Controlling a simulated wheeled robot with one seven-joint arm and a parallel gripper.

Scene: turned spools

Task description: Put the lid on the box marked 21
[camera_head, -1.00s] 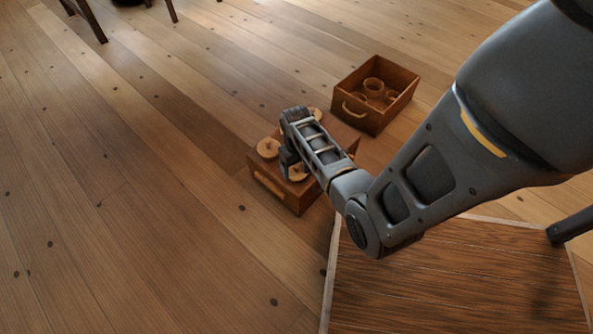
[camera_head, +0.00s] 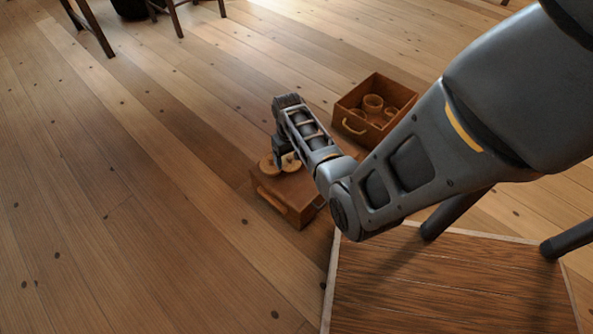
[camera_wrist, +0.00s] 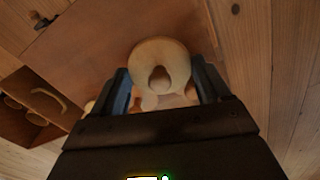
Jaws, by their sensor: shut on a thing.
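My gripper (camera_wrist: 163,92) is shut on a round pale wooden piece (camera_wrist: 160,55) with a small knob, seen between the fingers in the wrist view. In the head view this piece (camera_head: 292,163) hangs from my gripper (camera_head: 284,158) above a brown wooden box (camera_head: 285,200). Another round pale piece (camera_head: 267,166) lies on the box's top at the left. Part of the box top is hidden by my arm. The marking 21 is not readable in any view, so I cannot tell which box or piece bears it.
An open brown box (camera_head: 348,129) with a pale handle and several round wooden pieces inside stands behind, to the right. A wooden tabletop (camera_head: 450,280) is at the lower right. The floor (camera_head: 130,230) to the left is clear. Dark furniture legs (camera_head: 92,25) stand at the far left.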

